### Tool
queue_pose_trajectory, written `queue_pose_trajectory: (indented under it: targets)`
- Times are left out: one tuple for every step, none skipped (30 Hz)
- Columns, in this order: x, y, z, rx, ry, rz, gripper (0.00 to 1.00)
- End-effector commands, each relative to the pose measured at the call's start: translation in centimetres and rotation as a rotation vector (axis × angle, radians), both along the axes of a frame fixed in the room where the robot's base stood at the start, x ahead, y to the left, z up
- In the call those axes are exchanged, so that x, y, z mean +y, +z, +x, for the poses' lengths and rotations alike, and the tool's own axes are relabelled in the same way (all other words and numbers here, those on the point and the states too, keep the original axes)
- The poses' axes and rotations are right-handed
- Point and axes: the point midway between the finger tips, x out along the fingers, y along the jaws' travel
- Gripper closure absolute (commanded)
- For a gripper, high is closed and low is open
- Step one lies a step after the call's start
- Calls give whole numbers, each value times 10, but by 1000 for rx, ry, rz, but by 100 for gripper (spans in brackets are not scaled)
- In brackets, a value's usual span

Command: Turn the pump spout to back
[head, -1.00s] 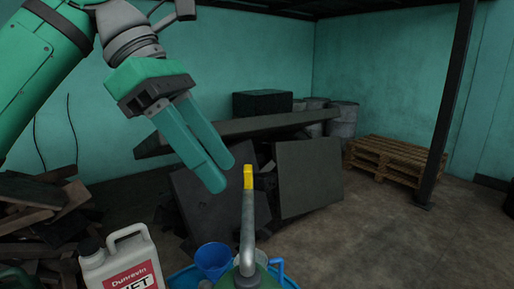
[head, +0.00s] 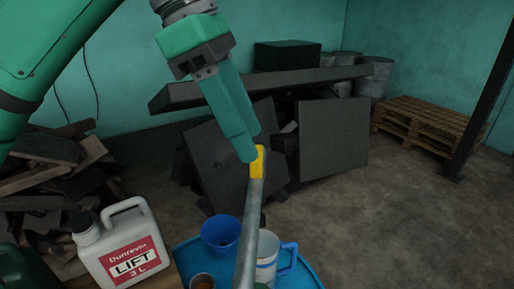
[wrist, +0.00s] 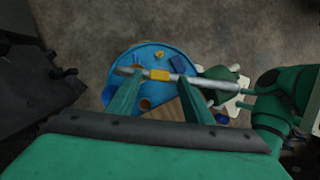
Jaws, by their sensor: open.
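The pump spout (head: 251,220) is a grey metal tube with a yellow part (head: 258,162) at its upper end in the head view. In the wrist view the tube (wrist: 208,82) runs roughly crosswise, with the yellow part (wrist: 160,75) between my fingers. My gripper (head: 250,150) is open, pointing down, with its fingertips right by the yellow part. The gripper also shows in the wrist view (wrist: 158,82), one finger on each side of the yellow part. I cannot tell whether either finger touches the spout. The pump's base is mostly out of the head view.
A blue drum top (head: 305,272) below carries a blue cup (head: 221,234) and a white and blue mug (head: 270,255). A white Dunrevin jug (head: 122,245) stands left. Scrap wood (head: 50,175) and leaning dark panels (head: 235,155) lie behind. Open floor (head: 400,210) is at right.

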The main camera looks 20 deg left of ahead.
Motion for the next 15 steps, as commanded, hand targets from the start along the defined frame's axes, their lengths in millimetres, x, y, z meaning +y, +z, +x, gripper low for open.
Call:
queue_pose_trajectory:
  targets:
    - [-3, -9, 0, 1, -3, 1, 54]
    - [-5, -13, 0, 1, -4, 1, 54]
    - [-8, -18, 1, 0, -4, 1, 54]
    - [-9, -21, 1, 2, -4, 1, 54]
    - [-11, -25, 1, 1, -5, 1, 54]
    - [-13, -28, 2, 1, -6, 0, 54]
    - [-14, -30, 2, 0, -5, -1, 54]
    - [-15, -32, 2, 0, -5, 0, 54]
    - [-16, -35, 3, 0, -5, 0, 54]
    - [-16, -36, 3, 0, -5, 0, 54]
    - [-17, -37, 3, 0, -5, 0, 54]
    - [-17, -38, 3, -1, -4, 0, 54]
    - [-17, -38, 3, -1, -4, 0, 54]
    - [-17, -39, 3, -1, -4, 0, 54]
    - [-18, -39, 3, -1, -4, 0, 54]
